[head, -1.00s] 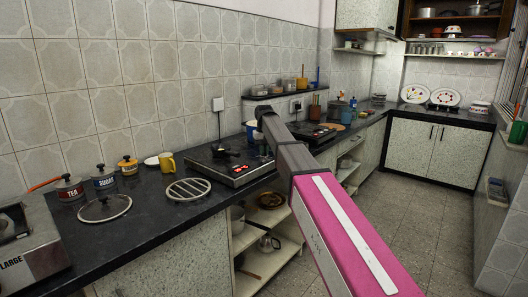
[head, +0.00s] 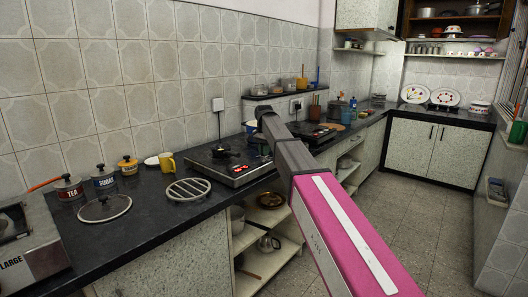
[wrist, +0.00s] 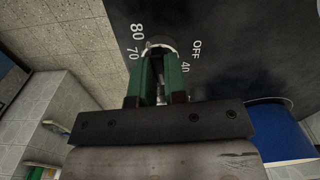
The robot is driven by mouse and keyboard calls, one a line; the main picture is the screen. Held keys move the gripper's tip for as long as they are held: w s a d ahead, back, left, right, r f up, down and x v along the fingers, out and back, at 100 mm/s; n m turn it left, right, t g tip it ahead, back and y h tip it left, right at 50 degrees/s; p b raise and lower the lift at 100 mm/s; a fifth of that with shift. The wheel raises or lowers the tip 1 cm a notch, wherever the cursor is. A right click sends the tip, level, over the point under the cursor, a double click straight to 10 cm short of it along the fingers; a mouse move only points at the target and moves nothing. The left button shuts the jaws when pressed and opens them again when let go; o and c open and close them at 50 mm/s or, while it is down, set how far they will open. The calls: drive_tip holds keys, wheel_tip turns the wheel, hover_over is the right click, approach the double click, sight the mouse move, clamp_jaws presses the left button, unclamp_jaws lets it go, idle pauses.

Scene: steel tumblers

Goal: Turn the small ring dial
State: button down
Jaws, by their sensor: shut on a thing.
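In the wrist view the small ring dial (wrist: 159,43) shows as a pale rim on a dark panel (wrist: 240,50). White marks 80, 70, 40 and OFF stand around it. My gripper (wrist: 160,62) has its two green fingers closed on the dial, one on each side. The fingers hide most of the dial, so its pointer cannot be read. In the head view my arm reaches toward the stoves on the counter, and my gripper and the dial are hidden there.
A blue pot (wrist: 278,128) is close to the right of my gripper in the wrist view. In the head view a black stove (head: 228,166), a round metal rack (head: 189,189), a yellow mug (head: 167,162) and a glass lid (head: 104,208) stand on the dark counter (head: 140,222).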

drive_tip(key=shift+m, duration=0.6)
drive_tip(key=c, duration=1.2)
unclamp_jaws()
drive_tip(key=shift+o, duration=0.2)
wheel_tip(320, 180, up, 11)
drive_tip(key=shift+f, duration=0.1)
